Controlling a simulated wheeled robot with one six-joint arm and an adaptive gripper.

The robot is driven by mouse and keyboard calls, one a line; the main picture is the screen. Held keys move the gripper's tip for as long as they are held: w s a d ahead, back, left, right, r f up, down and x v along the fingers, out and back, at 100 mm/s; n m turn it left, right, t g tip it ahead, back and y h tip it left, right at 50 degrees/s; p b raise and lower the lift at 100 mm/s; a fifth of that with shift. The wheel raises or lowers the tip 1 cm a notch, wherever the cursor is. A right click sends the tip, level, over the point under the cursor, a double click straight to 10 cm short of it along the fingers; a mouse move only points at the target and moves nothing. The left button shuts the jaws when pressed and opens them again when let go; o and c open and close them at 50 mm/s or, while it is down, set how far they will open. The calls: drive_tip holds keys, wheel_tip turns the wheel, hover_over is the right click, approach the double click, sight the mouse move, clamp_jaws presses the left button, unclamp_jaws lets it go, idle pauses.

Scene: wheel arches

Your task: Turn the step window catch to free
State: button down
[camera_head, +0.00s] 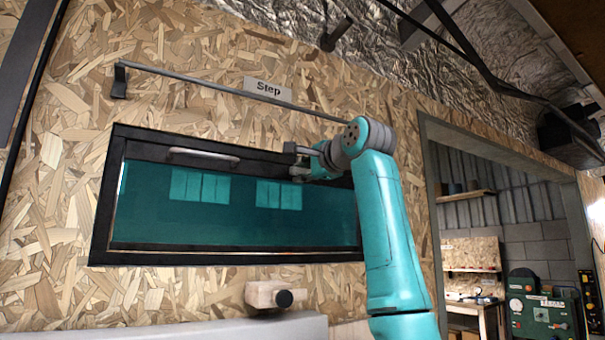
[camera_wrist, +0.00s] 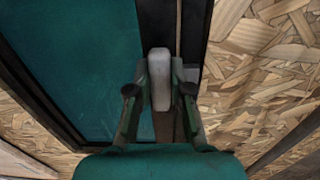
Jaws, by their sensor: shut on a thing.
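The step window (camera_head: 230,215) is a wide teal pane in a black frame on the chipboard wall, below a label reading "Step". My teal arm reaches up to the right part of its top rail in the head view, and my gripper (camera_head: 300,172) is there. In the wrist view my gripper (camera_wrist: 157,92) is shut on the pale grey window catch (camera_wrist: 159,68), one finger on each side. The catch lies about along the dark frame rail in that view. In the head view the catch is hard to make out behind my gripper.
A grey handle (camera_head: 204,155) sits on the window's top rail, left of my gripper. A thin rail (camera_head: 230,92) slopes across the wall above. A wooden block with a black knob (camera_head: 268,294) is below the window. A doorway to a workshop opens at the right.

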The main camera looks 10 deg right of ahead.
idle(0.3)
drive_tip(key=c, duration=1)
unclamp_jaws()
drive_tip(key=shift+c, duration=0.2)
drive_tip(key=v, duration=1.2)
